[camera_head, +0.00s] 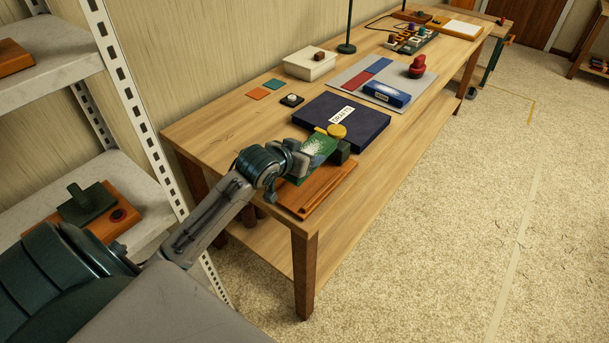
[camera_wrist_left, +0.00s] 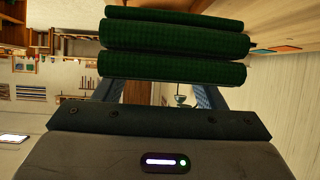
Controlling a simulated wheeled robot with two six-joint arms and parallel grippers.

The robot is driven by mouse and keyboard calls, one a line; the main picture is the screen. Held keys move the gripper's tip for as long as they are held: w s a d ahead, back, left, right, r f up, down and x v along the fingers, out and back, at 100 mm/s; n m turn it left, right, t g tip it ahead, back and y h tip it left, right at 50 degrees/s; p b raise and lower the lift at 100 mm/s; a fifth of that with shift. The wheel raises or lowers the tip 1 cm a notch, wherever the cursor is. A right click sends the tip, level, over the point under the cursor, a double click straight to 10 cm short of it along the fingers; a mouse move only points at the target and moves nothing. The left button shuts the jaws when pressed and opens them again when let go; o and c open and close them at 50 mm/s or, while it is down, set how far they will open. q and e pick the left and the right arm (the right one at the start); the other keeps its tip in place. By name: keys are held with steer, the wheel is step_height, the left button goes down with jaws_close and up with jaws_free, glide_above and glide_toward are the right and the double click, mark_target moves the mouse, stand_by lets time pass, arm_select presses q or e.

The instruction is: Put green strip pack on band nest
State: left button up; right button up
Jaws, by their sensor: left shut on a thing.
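The green strip pack (camera_head: 314,153) is in my left gripper (camera_head: 303,160) over the near left part of the workbench. In the left wrist view the pack (camera_wrist_left: 174,44) shows as several dark green parallel rolls across the tips of my left gripper (camera_wrist_left: 165,92), which is shut on it. An orange-brown wooden tray (camera_head: 312,196) lies just under and in front of the pack at the bench's near edge; I cannot tell for certain whether it is the band nest. The gap between pack and tray is hard to judge. My right gripper is not in view.
A dark blue box labelled DRAFTS (camera_head: 365,121) lies close behind the pack, with a yellow round piece (camera_head: 337,131) near its front. A grey mat (camera_head: 352,76) with a blue box (camera_head: 387,93) lies farther back. A shelf rack (camera_head: 113,65) stands at left.

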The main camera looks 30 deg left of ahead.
mark_target(287, 181)
arm_select(q)
step_height(287, 181, down, 8)
steer(key=shift+r, duration=0.25)
steer(key=shift+f, duration=0.1)
steer(key=o, duration=1.1)
steer(key=shift+v, duration=6.05)
